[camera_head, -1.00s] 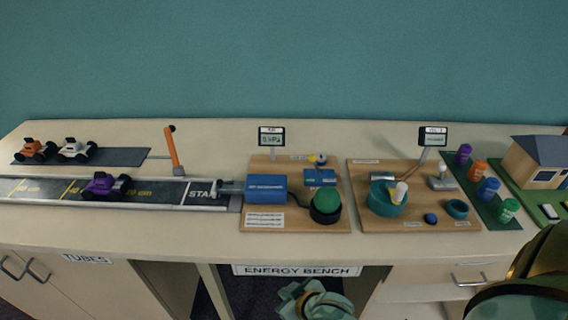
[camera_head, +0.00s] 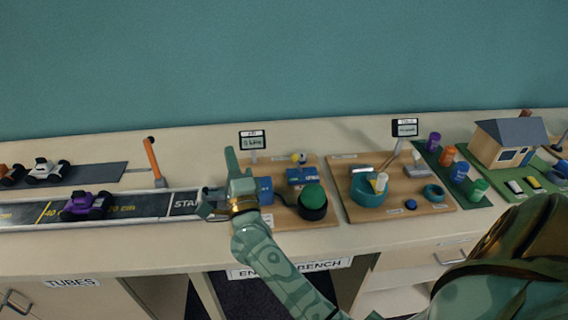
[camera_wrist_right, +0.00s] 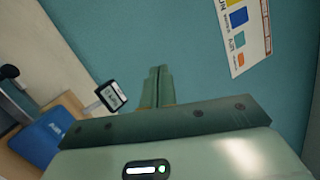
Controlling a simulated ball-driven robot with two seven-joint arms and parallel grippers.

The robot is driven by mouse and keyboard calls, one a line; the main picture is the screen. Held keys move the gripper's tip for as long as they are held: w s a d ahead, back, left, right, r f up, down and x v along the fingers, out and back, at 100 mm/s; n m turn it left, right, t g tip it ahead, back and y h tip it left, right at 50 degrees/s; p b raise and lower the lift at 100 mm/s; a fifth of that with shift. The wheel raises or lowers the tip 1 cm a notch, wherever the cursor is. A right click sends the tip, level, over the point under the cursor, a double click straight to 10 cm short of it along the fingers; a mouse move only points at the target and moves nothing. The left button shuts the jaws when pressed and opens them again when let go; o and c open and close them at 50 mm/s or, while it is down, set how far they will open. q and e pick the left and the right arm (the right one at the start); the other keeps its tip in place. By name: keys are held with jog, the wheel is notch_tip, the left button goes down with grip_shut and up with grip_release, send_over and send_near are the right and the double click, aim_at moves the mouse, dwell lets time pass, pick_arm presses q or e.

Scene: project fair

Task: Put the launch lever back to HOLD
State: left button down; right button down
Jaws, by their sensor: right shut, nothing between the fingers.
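The launch lever (camera_head: 152,160) is an orange stick with a dark tip, standing at the back edge of the track near the START mark. It leans slightly left in the head view. My right gripper (camera_head: 231,158) is to the right of the lever, apart from it, in front of the blue launcher box (camera_head: 264,190), partly hiding it. Its fingers point up and are together and empty in the right wrist view (camera_wrist_right: 157,82). No HOLD label is readable. My left gripper is not in view.
A purple car (camera_head: 87,205) stands on the track (camera_head: 130,206). A green dome button (camera_head: 312,197) and a small display (camera_head: 252,140) are right of the gripper. The display also shows in the right wrist view (camera_wrist_right: 112,96). Bare bench lies behind the lever.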

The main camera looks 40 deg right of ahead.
jog(key=w+d+f+m+g+h, duration=0.1)
jog(key=d+m+g+h, duration=0.35)
jog(key=m, duration=0.45)
jog(key=d+f+m+g+h, duration=0.1)
jog(key=d+m+g+h, duration=0.25)
jog(key=m+g, duration=0.45)
notch_tip(320, 180, down, 7)
jog(key=s+a+m+g+y, duration=0.1)
jog(key=m+g, duration=0.4)
jog(key=m, duration=0.6)
jog(key=shift+a+f+g+y, duration=0.2)
jog(key=shift+a+g+y, duration=0.15)
jog(key=shift+a+y, duration=0.55)
jog(key=shift+d, duration=0.1)
